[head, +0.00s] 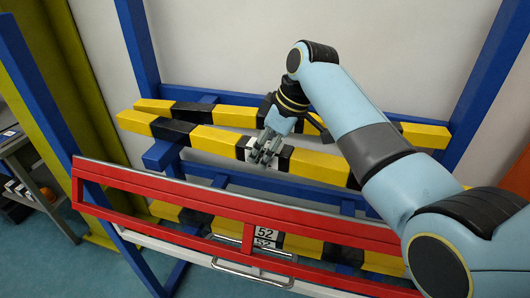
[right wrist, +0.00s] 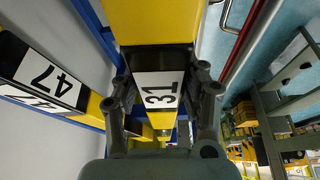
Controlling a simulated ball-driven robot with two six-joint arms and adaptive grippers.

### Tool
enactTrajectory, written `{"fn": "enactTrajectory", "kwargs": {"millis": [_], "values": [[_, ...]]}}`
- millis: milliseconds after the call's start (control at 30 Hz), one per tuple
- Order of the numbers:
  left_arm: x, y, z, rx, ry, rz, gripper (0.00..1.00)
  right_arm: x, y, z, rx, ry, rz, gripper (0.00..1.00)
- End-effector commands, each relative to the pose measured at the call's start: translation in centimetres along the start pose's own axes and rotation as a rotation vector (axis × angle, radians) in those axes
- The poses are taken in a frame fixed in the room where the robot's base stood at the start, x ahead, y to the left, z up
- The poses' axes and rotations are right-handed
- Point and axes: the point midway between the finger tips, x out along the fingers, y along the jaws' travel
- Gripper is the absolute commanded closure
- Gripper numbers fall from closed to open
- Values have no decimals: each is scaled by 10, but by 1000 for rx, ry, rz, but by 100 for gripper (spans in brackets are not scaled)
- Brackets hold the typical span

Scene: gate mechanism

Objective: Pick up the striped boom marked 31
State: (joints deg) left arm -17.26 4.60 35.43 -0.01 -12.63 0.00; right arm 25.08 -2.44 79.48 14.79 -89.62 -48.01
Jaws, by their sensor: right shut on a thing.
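The striped boom marked 31 (head: 219,141) is yellow and black and lies across the front of the upper rack level in the head view. Its white label with 31 (right wrist: 160,91) shows between the fingers in the right wrist view. My right gripper (head: 264,154) reaches down from above and is shut on this boom at the label, with one finger on each side. In the right wrist view the gripper (right wrist: 160,85) straddles the label's black band. Whether the boom touches its blue supports cannot be told. My left gripper is not in view.
A boom marked 47 (right wrist: 45,76) lies parallel behind. A red guard frame (head: 150,186) crosses the front, with a pale handle bar (head: 250,272) below. A lower boom marked 52 (head: 265,236) shows through it. Blue posts (head: 138,45) and a wall stand behind.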

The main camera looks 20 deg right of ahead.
Motion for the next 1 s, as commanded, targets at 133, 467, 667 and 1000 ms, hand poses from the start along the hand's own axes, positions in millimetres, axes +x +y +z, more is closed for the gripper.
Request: {"fn": "enactTrajectory", "kwargs": {"millis": [133,467,667,1000], "values": [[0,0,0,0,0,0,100,0,0,0,0,0,0,94],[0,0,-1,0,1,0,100,-1,1,-1,-1,3,2,100],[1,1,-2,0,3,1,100,-12,2,-7,-3,6,5,100],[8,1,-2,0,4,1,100,-70,1,-31,-2,6,5,100]]}}
